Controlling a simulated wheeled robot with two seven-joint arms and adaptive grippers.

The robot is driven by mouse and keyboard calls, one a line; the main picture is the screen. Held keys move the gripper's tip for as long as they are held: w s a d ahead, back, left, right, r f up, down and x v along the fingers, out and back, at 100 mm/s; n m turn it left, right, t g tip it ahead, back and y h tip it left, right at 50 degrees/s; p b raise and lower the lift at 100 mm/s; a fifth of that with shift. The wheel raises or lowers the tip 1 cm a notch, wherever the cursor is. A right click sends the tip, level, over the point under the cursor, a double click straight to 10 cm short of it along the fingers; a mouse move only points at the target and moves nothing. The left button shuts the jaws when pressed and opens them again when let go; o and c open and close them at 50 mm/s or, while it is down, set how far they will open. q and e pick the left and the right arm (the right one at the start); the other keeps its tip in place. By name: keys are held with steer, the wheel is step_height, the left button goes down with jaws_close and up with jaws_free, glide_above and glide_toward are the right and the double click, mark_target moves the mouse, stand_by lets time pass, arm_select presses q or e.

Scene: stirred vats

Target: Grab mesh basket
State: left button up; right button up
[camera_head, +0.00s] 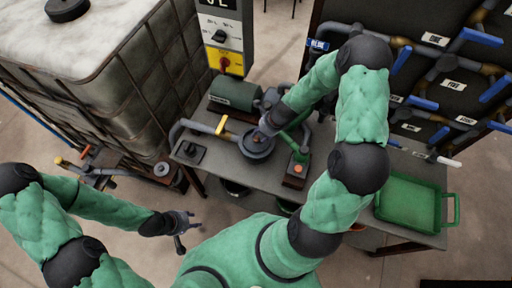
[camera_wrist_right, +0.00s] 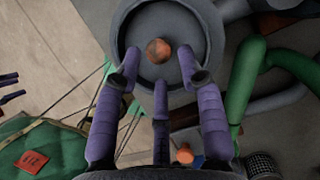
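A round grey pot (camera_wrist_right: 212,40) lies below my right gripper (camera_wrist_right: 160,78) in the right wrist view. An orange-brown round knob (camera_wrist_right: 159,50) sits near its middle. The gripper's purple fingers are spread and empty, with their tips near the knob and apparently above it. In the head view the pot (camera_head: 256,147) stands on the grey bench, partly covered by my right gripper (camera_head: 268,124). A dark grid-patterned piece (camera_wrist_right: 262,165) shows at the lower right of the wrist view; I cannot tell whether it is the mesh basket. My left gripper (camera_head: 183,224) hangs away from the bench, its fingers apart.
The grey bench (camera_head: 215,170) carries a green motor (camera_head: 235,92), pipes and a box with an orange button (camera_head: 297,169). A green tray (camera_head: 408,203) is at its right. A caged white tank (camera_head: 100,60) stands left, and a pipe rack (camera_head: 435,80) right.

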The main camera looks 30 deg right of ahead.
mark_target(257, 138)
steer(key=b+x, duration=0.2)
steer(key=x, duration=0.2)
steer(key=shift+s+a+f, duration=0.1)
steer(key=shift+s, duration=0.05)
steer(key=shift+w+a+f+b, duration=0.1)
steer(key=shift+w+f+b, duration=0.1)
steer(key=shift+f+b, duration=0.15)
jaws_close()
steer(key=shift+r, duration=0.1)
